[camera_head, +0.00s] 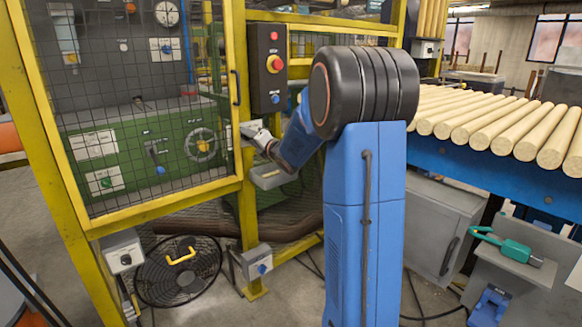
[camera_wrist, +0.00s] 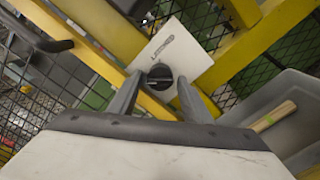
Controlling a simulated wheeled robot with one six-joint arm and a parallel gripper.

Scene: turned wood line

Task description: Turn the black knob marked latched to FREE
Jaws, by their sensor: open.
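The black knob (camera_wrist: 160,77) sits on a white plate (camera_wrist: 190,55) marked "LATCHED", seen in the wrist view. The plate is fixed by the yellow frame of the guard. My gripper (camera_wrist: 160,98) is open, with one dark finger to the left of the knob and a grey finger to the right. I cannot tell whether either finger touches the knob. In the head view my gripper (camera_head: 256,134) is at the yellow post beside the mesh door, and my blue arm hides part of that area.
A grey bin (camera_wrist: 290,110) with a wooden piece is to the right of the knob. A dark control box (camera_head: 267,68) with buttons is above my gripper. The yellow mesh door (camera_head: 150,100) is at the left. Turned wood rods (camera_head: 500,120) lie at the right.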

